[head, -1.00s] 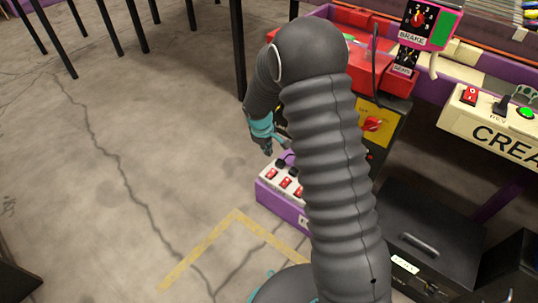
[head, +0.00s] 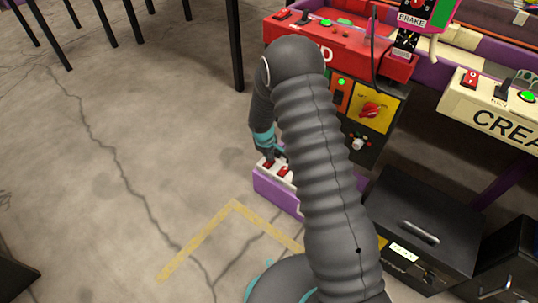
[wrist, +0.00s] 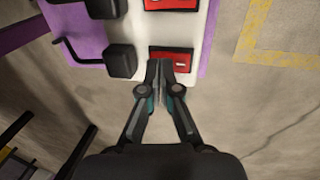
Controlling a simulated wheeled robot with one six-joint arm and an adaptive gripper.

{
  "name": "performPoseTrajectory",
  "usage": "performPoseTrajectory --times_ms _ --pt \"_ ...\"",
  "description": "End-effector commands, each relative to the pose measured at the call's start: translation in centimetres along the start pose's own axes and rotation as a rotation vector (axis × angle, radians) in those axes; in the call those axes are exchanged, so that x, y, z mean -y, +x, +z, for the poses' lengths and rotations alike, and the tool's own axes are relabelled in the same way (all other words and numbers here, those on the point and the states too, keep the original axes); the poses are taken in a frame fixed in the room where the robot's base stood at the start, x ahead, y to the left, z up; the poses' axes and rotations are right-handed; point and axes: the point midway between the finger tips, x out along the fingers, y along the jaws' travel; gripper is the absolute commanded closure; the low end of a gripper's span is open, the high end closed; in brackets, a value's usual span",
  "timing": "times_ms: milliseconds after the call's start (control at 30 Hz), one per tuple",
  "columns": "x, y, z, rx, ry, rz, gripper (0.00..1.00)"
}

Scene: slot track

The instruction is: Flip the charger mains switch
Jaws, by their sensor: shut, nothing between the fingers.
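A purple box (head: 275,192) with a white top stands on the floor and carries red rocker switches (head: 284,171) and black plugs. In the wrist view, one red switch (wrist: 171,60) lies at the end of the white panel (wrist: 147,40), beside a black plug (wrist: 120,60). A second red switch (wrist: 171,4) is cut off at the top. My gripper (wrist: 167,70) is shut and empty, its tips at the near edge of the end switch; I cannot tell if they touch it. Labels are not readable, so I cannot tell which switch is the charger's. My arm hides part of the box.
A black cabinet with a yellow panel and red dial (head: 370,110) stands behind my arm, beneath a red console (head: 345,50). A black case (head: 425,225) is at the right. A cream control panel (head: 495,110) juts out above it.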

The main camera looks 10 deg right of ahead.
Motion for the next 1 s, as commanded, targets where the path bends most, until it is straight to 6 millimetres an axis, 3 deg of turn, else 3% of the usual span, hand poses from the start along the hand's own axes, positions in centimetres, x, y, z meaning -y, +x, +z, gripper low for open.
performPoseTrajectory --times_ms 233,367,1000 --pt "0.0 0.1 0.0 0.0 0.001 0.0 1.0" --pt "-0.2 1.2 0.0 0.0 0.002 0.0 1.0" --pt "1.3 0.5 0.1 0.003 -0.002 -0.003 1.0"
